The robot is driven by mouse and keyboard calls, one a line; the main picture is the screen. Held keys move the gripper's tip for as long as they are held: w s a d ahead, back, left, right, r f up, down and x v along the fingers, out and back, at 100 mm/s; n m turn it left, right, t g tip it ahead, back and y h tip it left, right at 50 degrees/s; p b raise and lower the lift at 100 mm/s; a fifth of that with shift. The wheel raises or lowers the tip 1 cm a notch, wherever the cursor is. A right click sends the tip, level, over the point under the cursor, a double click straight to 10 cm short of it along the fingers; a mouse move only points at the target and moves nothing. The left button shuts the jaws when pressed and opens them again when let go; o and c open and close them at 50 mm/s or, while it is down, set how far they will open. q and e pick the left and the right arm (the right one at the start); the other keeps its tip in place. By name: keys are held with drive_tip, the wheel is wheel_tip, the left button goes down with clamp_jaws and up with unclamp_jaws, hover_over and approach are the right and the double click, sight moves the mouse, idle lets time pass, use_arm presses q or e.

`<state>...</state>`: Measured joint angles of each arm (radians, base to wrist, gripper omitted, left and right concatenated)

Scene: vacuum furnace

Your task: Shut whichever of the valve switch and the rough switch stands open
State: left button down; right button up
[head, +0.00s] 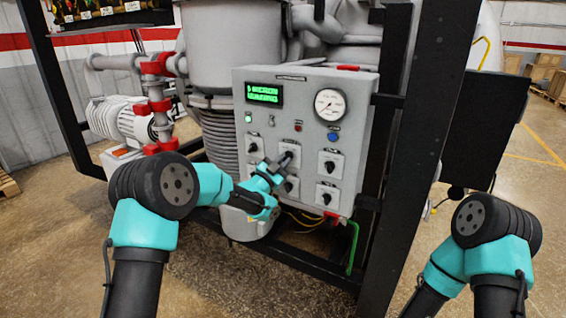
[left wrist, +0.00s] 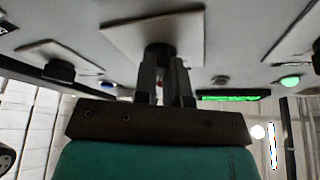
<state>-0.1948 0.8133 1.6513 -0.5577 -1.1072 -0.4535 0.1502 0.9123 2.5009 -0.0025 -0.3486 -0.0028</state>
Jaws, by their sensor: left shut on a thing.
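The grey control panel (head: 309,119) carries several dark rotary switches on white plates; their labels are too small to read, so I cannot tell which are the valve and rough switches. My left gripper (head: 283,163) is at the upper middle switch (head: 290,154). In the left wrist view my left gripper (left wrist: 167,72) has its two fingers closed around the dark knob (left wrist: 160,50) of this switch, in front of its pale plate (left wrist: 122,38). The fingers partly hide the knob, and its turn angle is unclear. My right gripper is out of view.
Other switches sit close by: upper left (head: 252,147), upper right (head: 330,163) and lower right (head: 327,195). A green display (head: 264,94), a gauge (head: 330,104) and a blue button (head: 333,136) are above. A black frame post (head: 420,130) stands right of the panel.

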use_arm(q)
drive_tip(key=shift+r+n, duration=0.3)
drive_tip(key=n+t+y, duration=0.1)
drive_tip(key=n, duration=0.1)
drive_tip(key=n+y, duration=0.1)
drive_tip(key=n, duration=0.2)
drive_tip(key=n+t+y, duration=0.1)
drive_tip(key=n, duration=0.1)
drive_tip(key=shift+s+d+n+t, duration=0.1)
drive_tip(key=shift+d+n+t, duration=0.2)
drive_tip(key=n+y, duration=0.2)
drive_tip(key=n, duration=0.2)
drive_tip(key=n+t+y, duration=0.1)
drive_tip(key=n+y, duration=0.1)
drive_tip(key=n, duration=0.2)
drive_tip(key=shift+d+r+y, duration=0.1)
drive_tip(key=shift+d+y, duration=0.05)
drive_tip(key=shift+y, duration=0.15)
drive_tip(key=shift+n, duration=0.4)
drive_tip(key=c, duration=1.2)
unclamp_jaws()
drive_tip(key=shift+d, duration=0.1)
drive_tip(key=shift+f, duration=0.25)
